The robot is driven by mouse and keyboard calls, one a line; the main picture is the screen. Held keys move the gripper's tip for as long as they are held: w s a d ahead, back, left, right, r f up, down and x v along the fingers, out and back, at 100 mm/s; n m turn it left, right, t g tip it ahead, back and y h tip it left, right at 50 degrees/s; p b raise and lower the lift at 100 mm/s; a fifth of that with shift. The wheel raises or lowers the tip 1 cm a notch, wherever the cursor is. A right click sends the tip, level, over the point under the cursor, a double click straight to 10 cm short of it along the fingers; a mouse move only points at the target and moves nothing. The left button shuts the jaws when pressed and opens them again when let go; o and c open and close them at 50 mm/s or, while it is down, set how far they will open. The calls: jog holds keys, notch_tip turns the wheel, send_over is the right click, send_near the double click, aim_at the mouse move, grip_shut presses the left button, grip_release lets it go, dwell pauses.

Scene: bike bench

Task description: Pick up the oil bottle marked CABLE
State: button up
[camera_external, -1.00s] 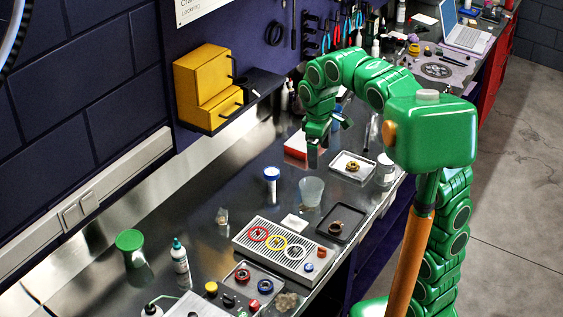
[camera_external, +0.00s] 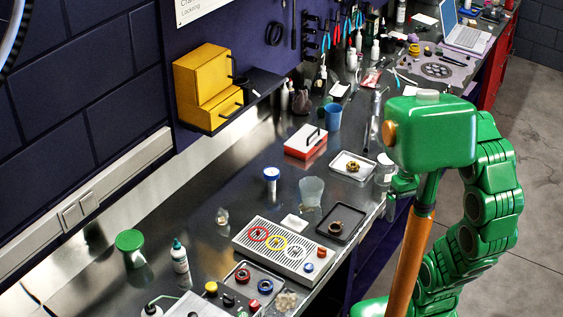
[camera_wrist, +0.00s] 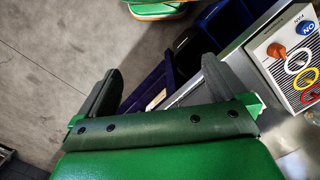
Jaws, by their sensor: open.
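Several bottles stand on the bench, and no CABLE mark is legible on any of them. A white bottle with a teal cap (camera_external: 180,262) stands upright at the near left in the external view. Small bottles (camera_external: 351,60) and (camera_external: 375,50) with pale bodies stand farther back by the tool wall. My gripper (camera_wrist: 160,82) is open and empty in the wrist view, its dark fingers wide apart over the floor and the bench's front side. In the external view it is mostly hidden behind my green head, off the bench's front edge.
A ribbed panel (camera_external: 262,238) with coloured rings and knobs lies near the front edge; it also shows in the wrist view (camera_wrist: 277,73).

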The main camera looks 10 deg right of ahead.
jog(key=shift+m, duration=0.7)
jog(key=s, duration=0.1)
jog(key=s+d+f, duration=0.1)
jog(key=s+f, duration=0.1)
jog(key=s, duration=0.1)
jog(key=shift+d, duration=0.15)
jog(key=c, duration=0.5)
jog(key=shift+o, duration=0.2)
jog(key=shift+w, duration=0.15)
